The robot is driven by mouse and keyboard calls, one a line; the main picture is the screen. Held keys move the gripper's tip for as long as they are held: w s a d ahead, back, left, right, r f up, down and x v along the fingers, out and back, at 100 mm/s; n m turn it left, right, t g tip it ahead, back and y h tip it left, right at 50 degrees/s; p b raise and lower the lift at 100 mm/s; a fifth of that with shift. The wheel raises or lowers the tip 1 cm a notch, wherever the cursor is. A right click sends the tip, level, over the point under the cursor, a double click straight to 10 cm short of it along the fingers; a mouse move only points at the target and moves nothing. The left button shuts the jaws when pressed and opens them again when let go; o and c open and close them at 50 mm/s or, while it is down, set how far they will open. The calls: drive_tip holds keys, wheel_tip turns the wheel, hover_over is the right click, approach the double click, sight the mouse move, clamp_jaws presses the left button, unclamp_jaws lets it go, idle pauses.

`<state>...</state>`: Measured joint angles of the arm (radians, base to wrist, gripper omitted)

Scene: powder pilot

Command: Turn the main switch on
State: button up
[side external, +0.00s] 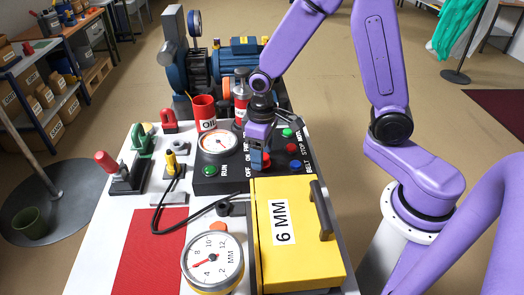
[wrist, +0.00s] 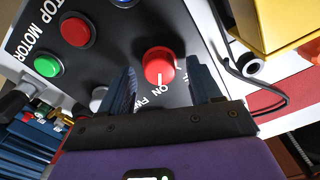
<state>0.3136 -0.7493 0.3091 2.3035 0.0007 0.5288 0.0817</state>
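The red round knob (wrist: 159,66) with a white line sits on the black control panel (wrist: 112,62), in the wrist view. The white line is at the knob's lower edge there, on the side where the letters ON are printed. My gripper (wrist: 163,78) is open, with one blue finger on either side of the knob and visible gaps between. In the side external view my gripper (side external: 259,160) points down at the panel (side external: 230,180) by the OFF and ON lettering. It hides most of the knob there.
A yellow 6 MM box (side external: 305,260) stands directly in front. A red OIL can (side external: 204,112) stands behind.

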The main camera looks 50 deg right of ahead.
drive_tip(key=shift+r, duration=0.1)
wheel_tip(320, 180, up, 17)
idle(0.8)
drive_tip(key=s+d+f+n, duration=0.1)
drive_tip(key=s+f+n, duration=0.2)
drive_tip(key=s, duration=0.7)
drive_tip(key=s+d+f+n, duration=0.1)
drive_tip(key=s+f+n, duration=0.3)
drive_tip(key=s, duration=0.7)
drive_tip(key=shift+f+n, duration=0.2)
drive_tip(key=shift+n, duration=0.6)
idle(0.5)
